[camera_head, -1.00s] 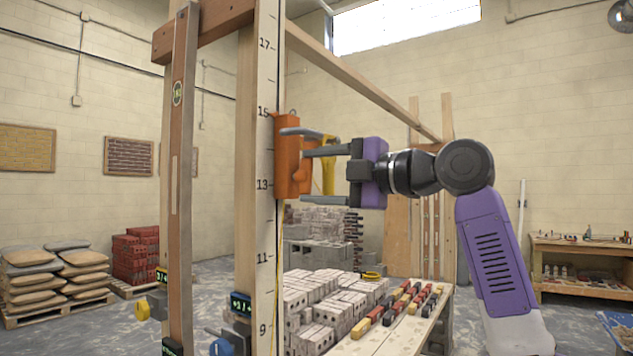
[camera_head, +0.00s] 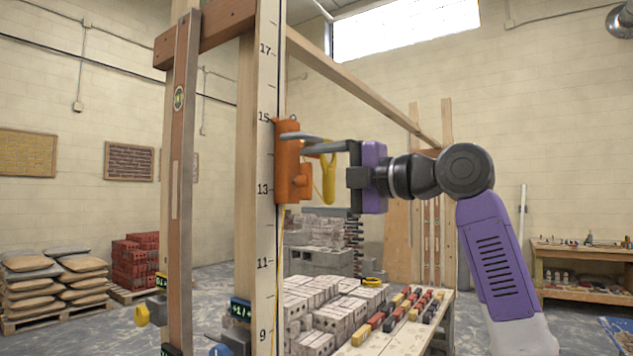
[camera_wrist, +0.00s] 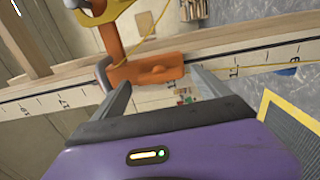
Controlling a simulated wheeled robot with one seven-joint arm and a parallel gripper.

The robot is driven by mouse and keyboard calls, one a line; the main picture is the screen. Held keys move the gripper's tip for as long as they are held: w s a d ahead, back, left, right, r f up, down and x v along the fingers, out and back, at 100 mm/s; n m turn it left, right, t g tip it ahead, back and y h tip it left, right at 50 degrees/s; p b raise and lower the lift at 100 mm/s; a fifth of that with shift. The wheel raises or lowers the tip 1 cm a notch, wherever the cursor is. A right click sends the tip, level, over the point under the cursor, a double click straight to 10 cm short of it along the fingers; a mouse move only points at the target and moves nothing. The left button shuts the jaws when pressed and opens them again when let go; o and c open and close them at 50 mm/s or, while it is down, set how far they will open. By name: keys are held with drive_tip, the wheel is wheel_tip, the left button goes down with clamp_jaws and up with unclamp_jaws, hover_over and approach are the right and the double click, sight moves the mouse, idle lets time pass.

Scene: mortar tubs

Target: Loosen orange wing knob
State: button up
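An orange clamp body (camera_head: 287,162) sits on the upright numbered pole (camera_head: 266,225), between marks 13 and 15. In the wrist view, a small rounded orange knob (camera_wrist: 155,70) stands out on its face; wing shape cannot be made out. My gripper (camera_head: 305,149) reaches in from the right with its fingers close to the clamp. In the wrist view, my gripper (camera_wrist: 159,80) is open, its two grey fingers spread wide on either side of the orange part, with nothing held between them. In the head view the fingers overlap, and contact cannot be told.
A yellow hook-like piece (camera_head: 329,178) hangs beside the clamp, close to my fingers. A yellow line runs down the pole. A level (camera_head: 182,150) stands upright on the left post. A plank table (camera_head: 395,335) with blocks is below.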

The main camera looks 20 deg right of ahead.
drive_tip(key=shift+d, duration=0.1)
drive_tip(key=b+v, duration=0.2)
drive_tip(key=v, duration=0.5)
drive_tip(key=shift+s, duration=0.3)
drive_tip(key=shift+d, duration=0.15)
